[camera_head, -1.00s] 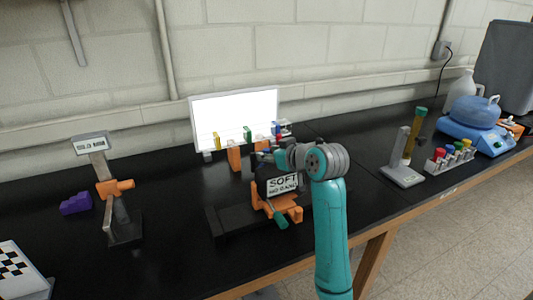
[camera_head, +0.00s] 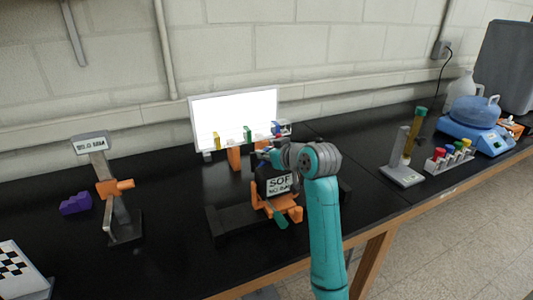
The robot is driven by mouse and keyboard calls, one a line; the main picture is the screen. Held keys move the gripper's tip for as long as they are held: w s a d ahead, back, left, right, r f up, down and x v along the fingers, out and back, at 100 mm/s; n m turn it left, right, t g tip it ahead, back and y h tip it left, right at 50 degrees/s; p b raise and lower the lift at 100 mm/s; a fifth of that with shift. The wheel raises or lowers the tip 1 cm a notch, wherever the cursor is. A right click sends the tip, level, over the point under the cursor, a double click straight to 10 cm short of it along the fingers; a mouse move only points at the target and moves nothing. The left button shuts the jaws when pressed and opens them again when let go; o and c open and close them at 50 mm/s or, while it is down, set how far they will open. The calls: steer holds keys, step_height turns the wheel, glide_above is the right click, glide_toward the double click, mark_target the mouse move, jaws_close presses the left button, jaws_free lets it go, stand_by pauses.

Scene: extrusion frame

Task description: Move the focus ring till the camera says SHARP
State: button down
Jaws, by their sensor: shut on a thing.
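The dark camera (camera_head: 259,187) stands on an orange and black mount on the bench, with a white sign on its near side (camera_head: 279,184). My gripper (camera_head: 268,155) is at the upper far side of the camera, shut on the focus ring, which is mostly hidden behind the gripper and camera body.
A lit white panel (camera_head: 234,108) stands behind, with small coloured targets in front. A grey stand with an orange knob (camera_head: 115,188), a purple block (camera_head: 75,204) and a checkered board (camera_head: 14,268) are left. A tube rack (camera_head: 449,158) is right.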

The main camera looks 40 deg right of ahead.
steer(key=shift+w+a+f+n+h, duration=0.1)
steer(key=shift+w+a+n+h, duration=0.05)
steer(key=shift+a+n+h, duration=0.55)
steer(key=shift+d, duration=0.1)
steer(key=c, duration=1)
jaws_free()
steer(key=shift+c, duration=0.2)
steer(key=v, duration=1.2)
steer(key=shift+d+r, duration=0.15)
steer(key=shift+r, duration=0.05)
